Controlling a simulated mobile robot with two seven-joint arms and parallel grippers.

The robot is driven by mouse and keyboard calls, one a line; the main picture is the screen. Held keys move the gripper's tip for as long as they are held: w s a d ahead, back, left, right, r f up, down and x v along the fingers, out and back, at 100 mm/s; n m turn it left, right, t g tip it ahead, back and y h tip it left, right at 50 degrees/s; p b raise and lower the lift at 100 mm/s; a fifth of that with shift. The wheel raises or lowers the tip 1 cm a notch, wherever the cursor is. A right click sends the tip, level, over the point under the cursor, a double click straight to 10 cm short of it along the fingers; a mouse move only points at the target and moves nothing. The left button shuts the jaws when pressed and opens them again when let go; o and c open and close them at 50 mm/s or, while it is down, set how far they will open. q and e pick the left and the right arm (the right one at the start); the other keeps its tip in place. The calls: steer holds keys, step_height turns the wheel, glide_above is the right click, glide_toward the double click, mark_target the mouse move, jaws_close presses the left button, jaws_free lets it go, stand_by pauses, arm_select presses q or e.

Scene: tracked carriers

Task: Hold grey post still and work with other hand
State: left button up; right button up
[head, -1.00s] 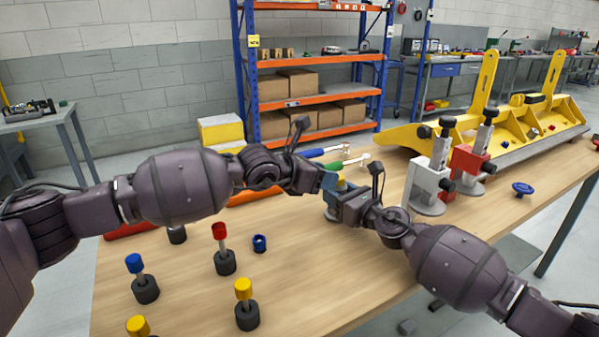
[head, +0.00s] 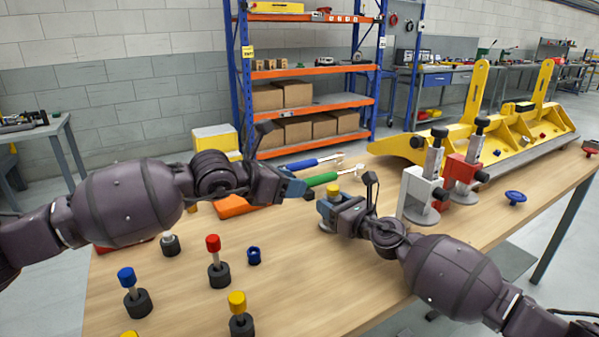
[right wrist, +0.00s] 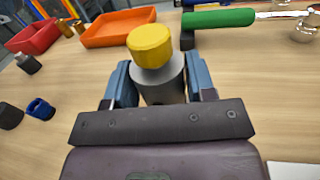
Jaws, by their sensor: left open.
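The grey post (head: 328,209) stands upright on the table near the middle of the head view, with a yellow cap (head: 334,193) on top. In the right wrist view the grey post (right wrist: 163,88) is between the two blue fingers, which appear to touch its sides, and the yellow cap (right wrist: 151,45) is above them. My right gripper (head: 334,214) is shut on the post from the right. My left gripper (head: 297,186) is open and apart from the cap, to its left and slightly above. The post's lower part is partly hidden by the right gripper.
Capped pegs in black bases, such as a red one (head: 213,244) and a blue one (head: 127,277), stand at front left beside a blue ring (head: 254,256). An orange tray (right wrist: 118,29) and a green-handled tool (head: 322,179) lie behind. White (head: 421,190) and red (head: 463,176) clamp stands are right.

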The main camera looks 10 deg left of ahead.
steer(key=o, duration=0.4)
steer(key=shift+d, duration=0.1)
